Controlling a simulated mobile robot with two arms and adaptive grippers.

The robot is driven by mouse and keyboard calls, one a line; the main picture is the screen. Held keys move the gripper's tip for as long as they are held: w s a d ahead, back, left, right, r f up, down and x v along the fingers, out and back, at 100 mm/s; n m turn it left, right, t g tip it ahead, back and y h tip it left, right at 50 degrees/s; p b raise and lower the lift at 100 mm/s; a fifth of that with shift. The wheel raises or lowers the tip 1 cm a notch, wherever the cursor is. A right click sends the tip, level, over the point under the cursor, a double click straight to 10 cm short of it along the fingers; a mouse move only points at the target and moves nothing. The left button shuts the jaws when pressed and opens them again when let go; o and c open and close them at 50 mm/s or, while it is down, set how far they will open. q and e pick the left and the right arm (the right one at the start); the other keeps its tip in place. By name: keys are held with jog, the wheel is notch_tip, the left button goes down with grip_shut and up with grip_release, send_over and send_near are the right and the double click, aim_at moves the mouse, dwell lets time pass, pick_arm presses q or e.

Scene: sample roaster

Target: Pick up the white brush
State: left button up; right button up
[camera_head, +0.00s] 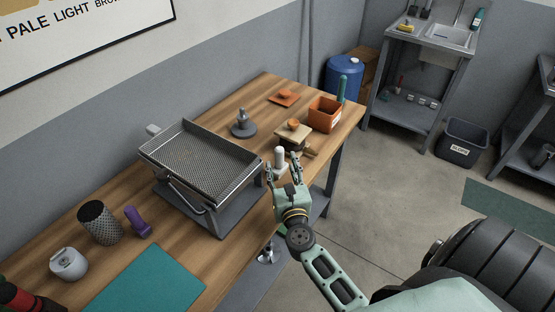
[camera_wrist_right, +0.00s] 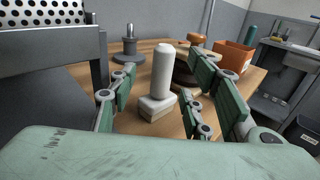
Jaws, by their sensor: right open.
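The white brush (camera_head: 280,157) stands upright near the right-hand front edge of the wooden table, beside the metal tray. In the right wrist view the white brush (camera_wrist_right: 162,78) shows a rounded handle on a pale block with a tan lower part. My right gripper (camera_head: 283,170) is open, with its fingers reaching toward the brush. In the wrist view the brush appears between the two fingers, with a gap on each side and no visible contact. My left gripper is not in view.
A perforated metal tray (camera_head: 203,158) stands close left of the brush. Behind it are a wooden block with an orange knob (camera_head: 293,130), an orange box (camera_head: 324,115) and a grey weight-like piece (camera_head: 243,124). A purple object (camera_head: 137,222) and teal mat (camera_head: 147,284) lie nearer.

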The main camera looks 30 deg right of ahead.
aim_at(280, 156)
jog(key=shift+w+d+r, duration=0.25)
jog(key=shift+w+r, duration=0.2)
jog(key=shift+r, duration=0.05)
jog(key=p+x, duration=0.1)
jog(key=x, duration=0.2)
jog(key=shift+s+d+f, duration=0.1)
jog(key=shift+d+f, duration=0.05)
jog(key=shift+f+x, duration=0.2)
jog(key=shift+x, duration=0.7)
jog(key=shift+r, duration=0.1)
jog(key=shift+c, duration=0.2)
jog(key=c, duration=0.9)
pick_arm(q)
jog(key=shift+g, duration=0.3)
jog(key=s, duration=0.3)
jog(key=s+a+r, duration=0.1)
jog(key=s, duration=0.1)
pick_arm(e)
grip_shut()
